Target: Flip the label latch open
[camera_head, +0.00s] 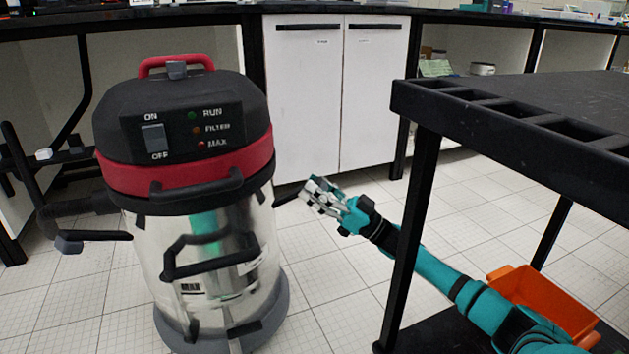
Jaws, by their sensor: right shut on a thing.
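A shop vacuum with a black and red head (185,130) and a shiny metal drum (150,255) stands at the left. Another black lever (287,197) sticks out from the drum's right side, below the red band. My right gripper (306,193) reaches in from the right and is shut on the outer end of this lever; its fingers hide that end. My left gripper is not in view.
A black cart (500,120) stands at the right, its leg in front of my right arm. An orange bin (545,300) sits on its lower shelf. A white cabinet (305,100) stands behind. Tiled floor is clear between vacuum and cart.

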